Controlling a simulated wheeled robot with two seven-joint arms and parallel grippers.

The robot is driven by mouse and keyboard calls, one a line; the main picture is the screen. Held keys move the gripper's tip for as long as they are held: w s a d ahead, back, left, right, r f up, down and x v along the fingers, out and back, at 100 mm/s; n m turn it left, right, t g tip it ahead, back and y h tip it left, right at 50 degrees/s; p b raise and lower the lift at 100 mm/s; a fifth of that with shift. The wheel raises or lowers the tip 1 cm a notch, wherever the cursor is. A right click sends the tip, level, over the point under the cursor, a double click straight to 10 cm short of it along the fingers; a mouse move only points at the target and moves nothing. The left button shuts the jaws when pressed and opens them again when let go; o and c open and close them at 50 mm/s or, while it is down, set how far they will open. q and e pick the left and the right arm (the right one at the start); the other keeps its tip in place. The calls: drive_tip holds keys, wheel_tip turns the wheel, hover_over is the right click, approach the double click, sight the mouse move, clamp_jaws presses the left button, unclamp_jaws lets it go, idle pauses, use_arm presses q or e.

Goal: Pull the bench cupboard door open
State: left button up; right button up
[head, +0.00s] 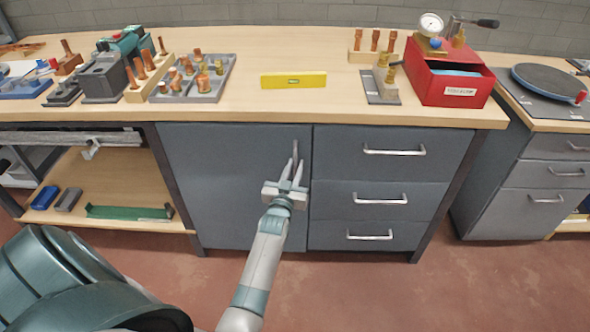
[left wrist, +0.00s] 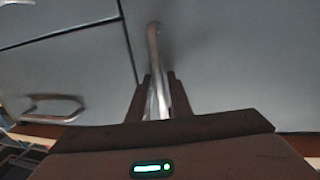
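The bench cupboard door (head: 225,185) is a grey panel on the left of the bench front, and it looks closed. Its upright metal handle (head: 295,152) is near the door's upper right edge. My left gripper (head: 295,166) is at the lower part of this handle, fingers pointing at the door. In the left wrist view the handle (left wrist: 153,45) runs down between the two fingers of the gripper (left wrist: 158,88). The fingers stand apart on either side of it; firm contact is not visible. My right gripper is not in view.
Three drawers with bar handles (head: 380,199) are right of the door. An open shelf (head: 125,213) is to its left. The worktop (head: 330,105) holds a yellow level (head: 293,80), a red box (head: 450,80) and copper fittings. The floor before the door is clear apart from my arm.

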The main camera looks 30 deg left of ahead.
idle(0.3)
use_arm(q)
clamp_jaws()
